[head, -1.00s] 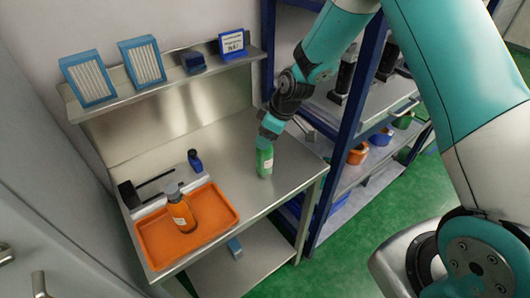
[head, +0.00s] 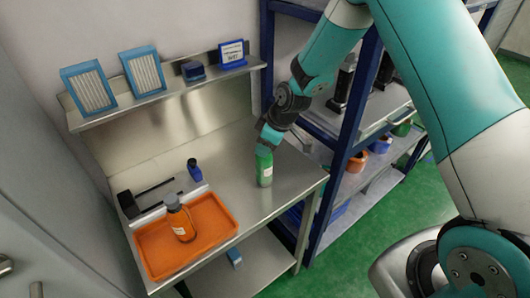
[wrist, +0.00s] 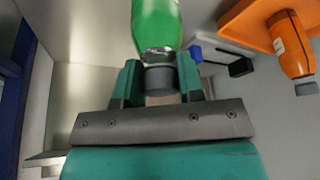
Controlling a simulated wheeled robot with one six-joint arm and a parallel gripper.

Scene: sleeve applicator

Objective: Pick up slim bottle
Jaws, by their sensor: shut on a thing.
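The slim bottle (head: 264,167) is green with a pale label and stands upright on the right part of the steel bench. My gripper (head: 268,139) comes down on its top from above. In the wrist view, my gripper (wrist: 159,84) is shut on the grey cap of the green bottle (wrist: 157,24), one finger on each side. The cap is mostly hidden by my gripper in the head view.
An orange tray (head: 222,240) on the steel bench (head: 225,165) holds an orange bottle (head: 180,222). A wall shelf (head: 160,97) hangs above; a blue rack (head: 345,150) stands right.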

